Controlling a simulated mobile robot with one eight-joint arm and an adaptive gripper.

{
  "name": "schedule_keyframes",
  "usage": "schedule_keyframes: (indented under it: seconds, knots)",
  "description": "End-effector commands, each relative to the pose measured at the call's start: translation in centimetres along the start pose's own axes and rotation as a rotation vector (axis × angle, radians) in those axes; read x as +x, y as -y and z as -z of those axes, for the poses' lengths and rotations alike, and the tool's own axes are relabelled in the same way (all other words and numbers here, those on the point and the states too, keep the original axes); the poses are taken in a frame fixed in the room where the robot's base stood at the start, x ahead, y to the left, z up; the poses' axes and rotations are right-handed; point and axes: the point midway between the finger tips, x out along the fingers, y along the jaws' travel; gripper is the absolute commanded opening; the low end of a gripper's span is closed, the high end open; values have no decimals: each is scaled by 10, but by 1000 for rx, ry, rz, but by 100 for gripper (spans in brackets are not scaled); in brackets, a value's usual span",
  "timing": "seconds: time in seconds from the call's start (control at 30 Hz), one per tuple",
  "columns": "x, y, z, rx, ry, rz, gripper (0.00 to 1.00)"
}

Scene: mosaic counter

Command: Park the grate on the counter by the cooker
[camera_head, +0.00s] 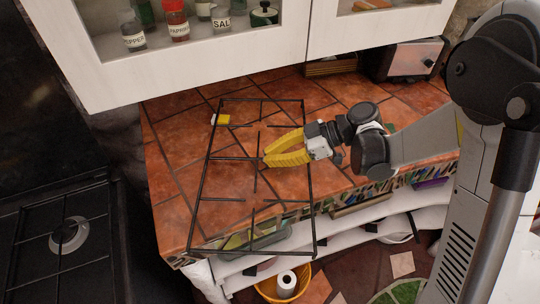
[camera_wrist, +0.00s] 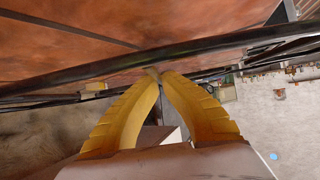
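The grate (camera_head: 198,190) is a black wire rectangle with short inner bars. In the head view it spans the counter (camera_head: 170,215) from near the back to past the front edge. Whether it touches the tiles is unclear. My yellow gripper (camera_head: 265,158) reaches in from the right, over the grate's right long bar, with its fingertips together at an inner bar. In the wrist view the fingertips (camera_wrist: 156,74) meet at a thin bar, just below a thick dark bar of the grate (camera_wrist: 130,65). The black cooker (camera_head: 60,190) stands left of the counter.
A small yellow-and-white item (camera_head: 220,119) lies near the grate's back left corner. A wall cabinet (camera_head: 200,60) with jars overhangs the back. A toaster-like appliance (camera_head: 405,60) stands back right. A yellow bin (camera_head: 290,290) with a white roll is below the front edge.

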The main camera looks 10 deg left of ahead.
Motion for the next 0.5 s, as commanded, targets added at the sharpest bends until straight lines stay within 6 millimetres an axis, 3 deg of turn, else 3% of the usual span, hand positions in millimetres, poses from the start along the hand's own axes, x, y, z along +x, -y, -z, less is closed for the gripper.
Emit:
schedule_keyframes:
  seconds: [0.23, 0.33, 0.5]
  knots:
    - [2, 0, -4, 0, -2, 0, 0]
    - [2, 0, -3, 0, -2, 0, 29]
    - [2, 0, -4, 0, -1, 0, 31]
